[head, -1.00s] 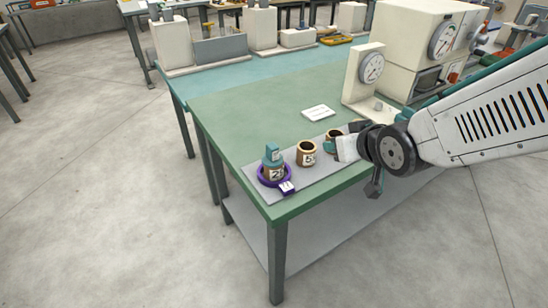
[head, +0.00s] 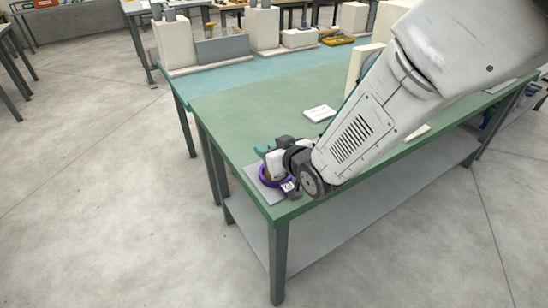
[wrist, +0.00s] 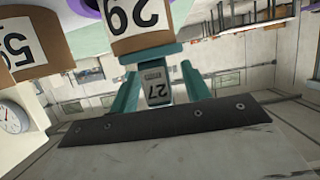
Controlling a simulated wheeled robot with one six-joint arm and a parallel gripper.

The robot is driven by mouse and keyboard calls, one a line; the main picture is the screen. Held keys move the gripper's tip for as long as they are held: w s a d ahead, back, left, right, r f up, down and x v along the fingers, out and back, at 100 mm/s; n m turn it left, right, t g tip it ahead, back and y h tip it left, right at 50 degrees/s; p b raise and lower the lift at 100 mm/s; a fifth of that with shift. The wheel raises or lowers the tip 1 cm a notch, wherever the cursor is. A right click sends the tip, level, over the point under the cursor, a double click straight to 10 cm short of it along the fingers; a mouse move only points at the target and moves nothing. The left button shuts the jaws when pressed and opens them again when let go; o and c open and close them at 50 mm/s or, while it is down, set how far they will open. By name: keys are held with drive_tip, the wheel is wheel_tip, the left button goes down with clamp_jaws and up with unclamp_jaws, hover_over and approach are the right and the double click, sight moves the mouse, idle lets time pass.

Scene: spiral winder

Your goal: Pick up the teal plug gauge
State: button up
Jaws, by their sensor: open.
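The teal plug gauge (wrist: 157,88), marked 27, shows in the wrist view, its handle pointing toward my gripper and its other end at the brown bush (wrist: 135,25) marked 29. My gripper (wrist: 160,93) is open, with one teal finger on each side of the gauge's handle. Visible gaps remain between the fingers and the handle. In the head view my gripper (head: 268,157) is at the bench's near left corner, over the purple ring (head: 272,183). My wrist hides most of the gauge and bush there.
Another brown bush (wrist: 30,40), marked 59, stands close beside in the wrist view. A white card (head: 319,113) lies on the green bench (head: 240,110). A dial instrument (wrist: 14,118) also shows in the wrist view. The bench's left side is clear.

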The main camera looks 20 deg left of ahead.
drive_tip(key=shift+w+a+f, duration=0.15)
drive_tip(key=shift+w+a, duration=0.05)
clamp_jaws()
